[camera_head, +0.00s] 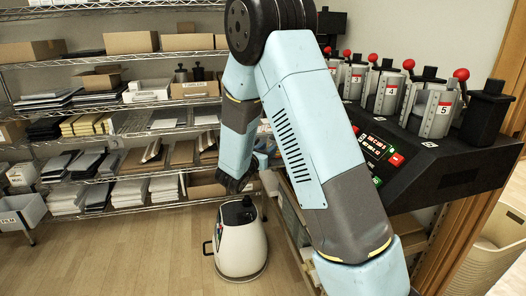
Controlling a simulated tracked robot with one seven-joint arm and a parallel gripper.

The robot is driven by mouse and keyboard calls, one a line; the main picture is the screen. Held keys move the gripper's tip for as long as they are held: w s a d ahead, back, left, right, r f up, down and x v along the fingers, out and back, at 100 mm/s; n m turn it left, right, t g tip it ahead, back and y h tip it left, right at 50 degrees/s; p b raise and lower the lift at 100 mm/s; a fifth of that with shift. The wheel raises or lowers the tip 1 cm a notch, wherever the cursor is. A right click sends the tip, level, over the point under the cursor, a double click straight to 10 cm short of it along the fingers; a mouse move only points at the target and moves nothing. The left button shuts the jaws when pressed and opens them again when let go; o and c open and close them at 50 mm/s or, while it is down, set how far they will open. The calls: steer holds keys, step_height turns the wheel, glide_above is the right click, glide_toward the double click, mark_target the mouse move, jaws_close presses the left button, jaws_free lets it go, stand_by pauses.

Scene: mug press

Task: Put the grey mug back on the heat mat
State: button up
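I cannot pick out a separate grey mug or a heat mat. The mug press (425,166) is a black machine at the right with a lit red and green panel. Silver-grey cylindrical holders with red-knobbed levers stand along its top, among them number 4 (386,92) and number 5 (437,113). Whether a mug sits in any of them is unclear. My arm rises in front of the press, bends at the top and hangs down to its left. My gripper (234,184) is dark and small there, left of the press; its finger opening cannot be made out.
A white, black-topped canister (241,243) stands on the floor below my gripper. Wire shelves (120,131) with boxes and papers fill the back wall. A beige bin (499,240) stands at lower right, by a wooden post. The floor at lower left is mostly clear.

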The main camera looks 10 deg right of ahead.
steer(key=v, duration=1.1)
steer(key=s+d+r+m+g+y, duration=0.1)
steer(key=s+d+r+m+g, duration=0.35)
steer(key=s+d+m, duration=0.3)
steer(key=s+d+r+m+g, duration=0.4)
steer(key=s+d+m+g, duration=0.2)
steer(key=s+d, duration=0.15)
steer(key=s+a+r+m+t+y, duration=0.1)
steer(key=s+a+r+m+y, duration=0.2)
steer(key=s+m+y, duration=0.2)
steer(key=s+a+r+m+t+y, duration=0.2)
steer(key=s+a+r+m+y, duration=0.1)
steer(key=s+m+y, duration=0.3)
steer(key=s+r+m, duration=0.1)
steer(key=s+m, duration=0.1)
steer(key=s, duration=0.2)
steer(key=shift+s+r, duration=0.2)
steer(key=shift+m, duration=0.25)
stand_by(1.4)
